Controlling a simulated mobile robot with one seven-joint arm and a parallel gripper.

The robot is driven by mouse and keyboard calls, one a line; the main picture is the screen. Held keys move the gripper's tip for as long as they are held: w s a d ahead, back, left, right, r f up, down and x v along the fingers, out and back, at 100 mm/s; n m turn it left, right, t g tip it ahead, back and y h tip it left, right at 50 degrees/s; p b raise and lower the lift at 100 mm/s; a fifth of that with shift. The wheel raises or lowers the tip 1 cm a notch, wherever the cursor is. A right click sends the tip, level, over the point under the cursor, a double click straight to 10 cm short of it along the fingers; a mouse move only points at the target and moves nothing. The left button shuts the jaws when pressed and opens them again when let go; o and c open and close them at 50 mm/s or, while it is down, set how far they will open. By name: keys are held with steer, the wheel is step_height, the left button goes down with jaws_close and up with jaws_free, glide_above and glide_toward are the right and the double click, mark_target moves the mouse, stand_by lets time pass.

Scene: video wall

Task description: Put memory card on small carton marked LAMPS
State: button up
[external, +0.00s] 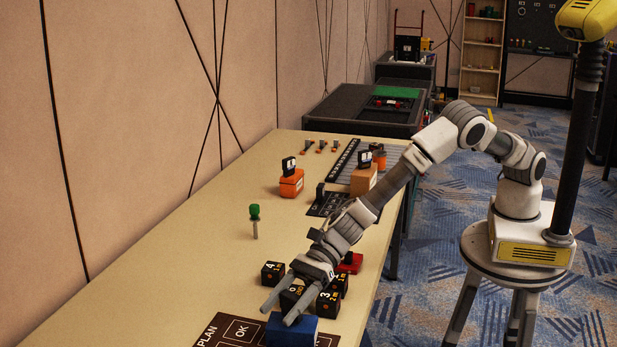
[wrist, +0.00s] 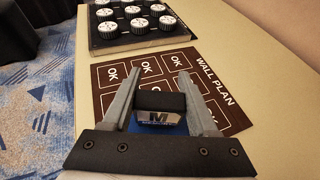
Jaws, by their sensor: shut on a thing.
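My gripper (wrist: 155,95) reaches down at the table's near end, low over a blue box (external: 290,333). It is shut on a small black and silver thing marked M (wrist: 158,118), which sits between the fingers. The smaller print on it is blurred, so I cannot tell whether it is the memory card. Blue shows just below it in the wrist view, and whether they touch is unclear. My gripper (external: 280,315) also shows in the external view. I cannot read LAMPS anywhere. An orange box (external: 291,185) and a tan carton (external: 363,181) stand farther back, each with a black and white piece on top.
Several black numbered cubes (external: 272,273) and a red piece (external: 349,264) stand close around my gripper. A brown WALL PLAN board (wrist: 203,88) lies beside it, with a tray of knobs (wrist: 93,35) beyond. A green-topped peg (external: 254,213) stands mid-table. The table's left side is mostly clear.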

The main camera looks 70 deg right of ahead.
steer(key=shift+f, duration=0.35)
steer(key=o, duration=1.3)
steer(key=shift+d+r, duration=0.15)
steer(key=shift+r, duration=0.15)
steer(key=v, duration=1.1)
steer(key=shift+s+d, duration=0.2)
steer(key=shift+d, duration=0.1)
